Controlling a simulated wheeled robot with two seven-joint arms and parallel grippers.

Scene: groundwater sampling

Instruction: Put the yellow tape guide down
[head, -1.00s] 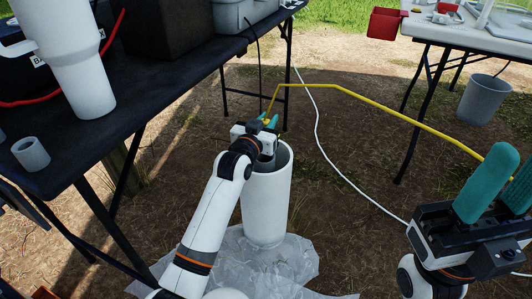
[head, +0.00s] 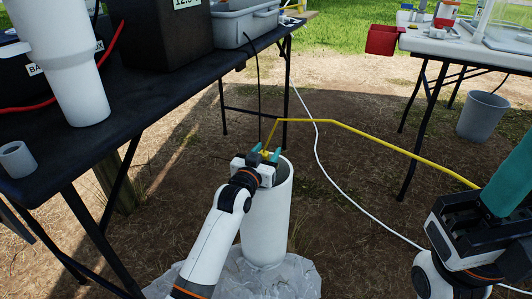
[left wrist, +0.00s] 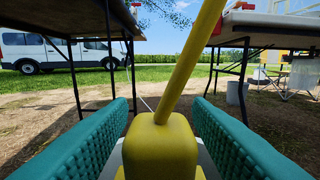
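The yellow tape guide (left wrist: 160,150) shows in the left wrist view as a yellow block with a slanting yellow bar. It sits between the teal fingers of my left gripper (left wrist: 160,105), which look closed on its sides. In the head view my left gripper (head: 266,155) is at the back rim of the upright white pipe (head: 266,225). The guide's thin yellow bar (head: 400,148) rises from it, bends, and runs far to the right. Whether the guide touches the rim is hidden. My right gripper (head: 500,205) is at the right edge, with one teal finger showing.
A dark table (head: 150,130) with boxes and a white container (head: 60,60) is on the left. A white table (head: 470,45) with a red bin (head: 383,40) is at the back right, beside a grey bucket (head: 482,115). A white hose (head: 322,165) crosses the ground.

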